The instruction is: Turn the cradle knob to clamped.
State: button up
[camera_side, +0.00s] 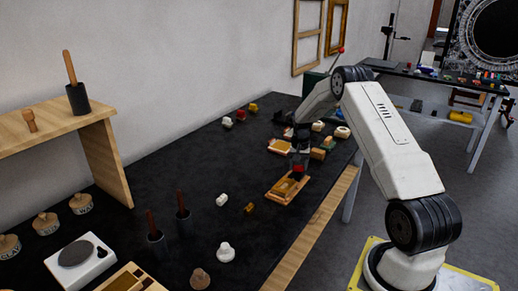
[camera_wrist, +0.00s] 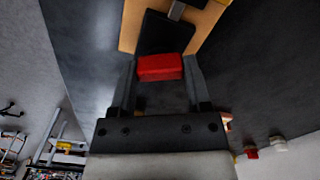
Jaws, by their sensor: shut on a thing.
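The cradle (camera_side: 279,196) is a light wooden frame lying on the black bench, below my gripper (camera_side: 297,162). In the wrist view, its wooden edge (camera_wrist: 129,27) surrounds a dark plate with a grey strip at the top. A red knob (camera_wrist: 160,67) sits between the two fingers of my gripper (camera_wrist: 160,76), and the gripper is shut on it. The red knob also shows small in the side view (camera_side: 297,169), at the fingertips. Any marking for the knob's position is too small or hidden to read.
Wooden pieces (camera_side: 279,146) lie just behind the cradle. A wooden shelf (camera_side: 60,125) stands at the left.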

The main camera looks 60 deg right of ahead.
aim_at(298, 166)
jog(key=n, duration=0.6)
jog(key=shift+n, duration=0.3)
jog(key=n, duration=0.6)
dwell(0.3)
jog(key=o, duration=1.3)
jog(key=shift+r, duration=0.1)
jog(key=shift+r, duration=3.85)
